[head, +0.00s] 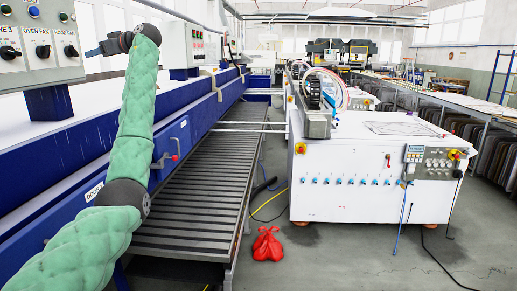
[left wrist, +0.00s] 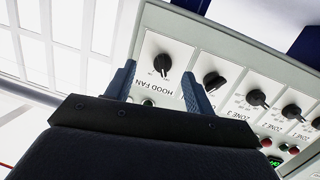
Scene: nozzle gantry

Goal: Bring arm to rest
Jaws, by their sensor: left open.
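My left arm, in a green quilted sleeve, rises from the lower left of the head view and bends at the top. My left gripper (head: 97,50) points left, just right of the control panel (head: 42,68). In the left wrist view the gripper (left wrist: 158,72) is open, its two blue-grey fingers apart with nothing held. The black HOOD FAN knob (left wrist: 162,63) shows between the fingertips, on the panel beyond; the fingers look clear of it. It also shows in the head view (head: 71,51). My right gripper is not in view.
A blue machine (head: 180,135) runs along the left beside my arm. A slatted roller conveyor (head: 200,180) lies right of it. A white cabinet with a nozzle gantry (head: 318,122) stands right of centre. A red bag (head: 267,244) and cables lie on the grey floor.

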